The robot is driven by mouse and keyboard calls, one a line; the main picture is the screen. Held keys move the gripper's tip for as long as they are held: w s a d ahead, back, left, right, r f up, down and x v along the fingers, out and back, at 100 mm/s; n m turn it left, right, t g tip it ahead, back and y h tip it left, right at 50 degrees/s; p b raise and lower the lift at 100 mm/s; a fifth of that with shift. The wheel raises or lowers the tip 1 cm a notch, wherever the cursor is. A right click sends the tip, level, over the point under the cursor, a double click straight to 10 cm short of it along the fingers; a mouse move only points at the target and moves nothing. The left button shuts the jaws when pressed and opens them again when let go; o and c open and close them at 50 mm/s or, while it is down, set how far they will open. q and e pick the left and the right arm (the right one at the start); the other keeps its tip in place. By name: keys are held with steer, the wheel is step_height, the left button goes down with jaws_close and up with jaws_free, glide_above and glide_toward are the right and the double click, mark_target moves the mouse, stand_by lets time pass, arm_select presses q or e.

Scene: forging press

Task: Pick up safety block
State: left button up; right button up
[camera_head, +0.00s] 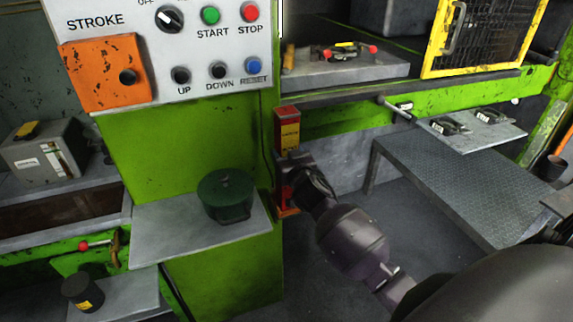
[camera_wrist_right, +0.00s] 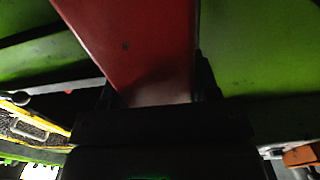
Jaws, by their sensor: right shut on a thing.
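The safety block (camera_head: 287,127) is a tall red post with a yellow label. It stands upright against the green press column, above an orange bracket (camera_head: 287,212) low on that column. My right gripper (camera_head: 291,168) is shut on the block's middle, below the label, and hides that part. In the right wrist view the red block (camera_wrist_right: 135,45) fills the space between the dark fingers. Whether the block's lower end touches the bracket cannot be told. My left gripper is not in view.
A green lidded pot (camera_head: 226,195) stands on a grey shelf (camera_head: 150,235) left of the block. The control panel (camera_head: 215,40) is above it. A grey tread-plate platform (camera_head: 450,180) is at the right, and a small shelf with handled tools (camera_head: 472,130) is above it.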

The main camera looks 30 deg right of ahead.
jaws_close()
steer(key=shift+r, duration=0.15)
